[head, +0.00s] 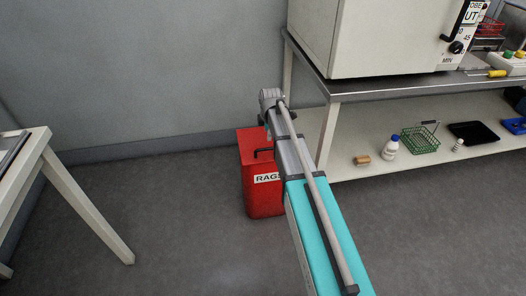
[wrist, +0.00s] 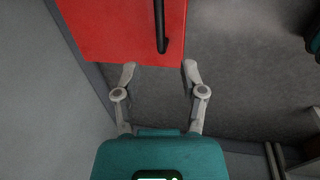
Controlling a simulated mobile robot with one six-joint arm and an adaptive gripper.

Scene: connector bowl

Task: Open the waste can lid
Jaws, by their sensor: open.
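The waste can (head: 262,198) is a red box-shaped bin with a label reading "RAGS", standing on the floor by the back wall. Its red lid (head: 250,141) looks shut and has a black handle (head: 263,152). My arm covers the can's right side in the head view. In the wrist view the red lid (wrist: 100,30) fills the upper middle, with the black handle (wrist: 161,30) running up from near its close edge. My gripper (wrist: 158,71) is open and empty, its two fingertips spread apart near the lid's close edge. I cannot tell whether they touch it.
A bench (head: 365,87) with a lower shelf (head: 345,171) stands right of the can. The shelf holds a green wire basket (head: 420,143), a white bottle (head: 391,146) and a black tray (head: 474,133). A white-legged table (head: 85,205) stands left. Floor between is clear.

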